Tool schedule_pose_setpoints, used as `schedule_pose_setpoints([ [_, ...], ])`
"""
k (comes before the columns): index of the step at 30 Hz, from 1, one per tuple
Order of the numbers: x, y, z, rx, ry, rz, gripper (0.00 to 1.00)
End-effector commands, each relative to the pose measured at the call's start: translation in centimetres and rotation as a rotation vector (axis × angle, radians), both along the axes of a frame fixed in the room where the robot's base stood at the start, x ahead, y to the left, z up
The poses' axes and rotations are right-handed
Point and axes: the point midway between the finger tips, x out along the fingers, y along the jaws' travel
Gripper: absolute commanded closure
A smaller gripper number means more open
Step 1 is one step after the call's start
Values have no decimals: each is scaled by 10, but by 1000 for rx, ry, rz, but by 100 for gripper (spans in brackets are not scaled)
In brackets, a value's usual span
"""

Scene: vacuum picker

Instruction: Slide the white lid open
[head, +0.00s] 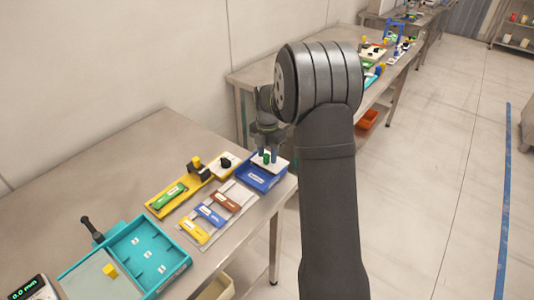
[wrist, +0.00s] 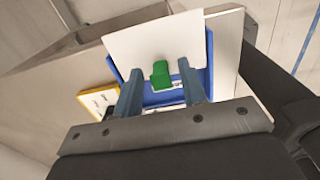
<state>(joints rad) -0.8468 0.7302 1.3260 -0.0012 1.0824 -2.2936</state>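The white lid (head: 281,161) lies on the blue box (head: 262,180) near the right corner of the near table. In the wrist view the white lid (wrist: 155,45) fills the upper middle, with the blue box (wrist: 209,70) showing beside and below it. A green knob (head: 266,158) stands on the lid; it also shows in the wrist view (wrist: 160,74). My gripper (wrist: 160,84) is open, with one finger on each side of the knob and visible gaps. In the head view my gripper (head: 267,154) is low over the lid. Part of the box front is hidden by the fingers.
A yellow tray (head: 159,205) with a green piece stands to the left. Yellow, blue and brown blocks lie on a grey mat (head: 233,203) in front. A teal tray (head: 166,263) is at the lower left. The table's right edge is close to the box.

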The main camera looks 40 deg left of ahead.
Motion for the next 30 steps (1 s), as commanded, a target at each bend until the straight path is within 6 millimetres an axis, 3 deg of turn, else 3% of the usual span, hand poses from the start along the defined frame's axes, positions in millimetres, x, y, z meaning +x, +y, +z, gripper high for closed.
schedule_pose_setpoints([
  [4, -1, 0, 2, 0, 1, 0, 62],
  [8, -1, 0, 17, 1, 0, 0, 62],
  [21, 0, 0, 121, 3, -3, 0, 62],
  [30, 0, 0, 167, 1, -1, 0, 62],
])
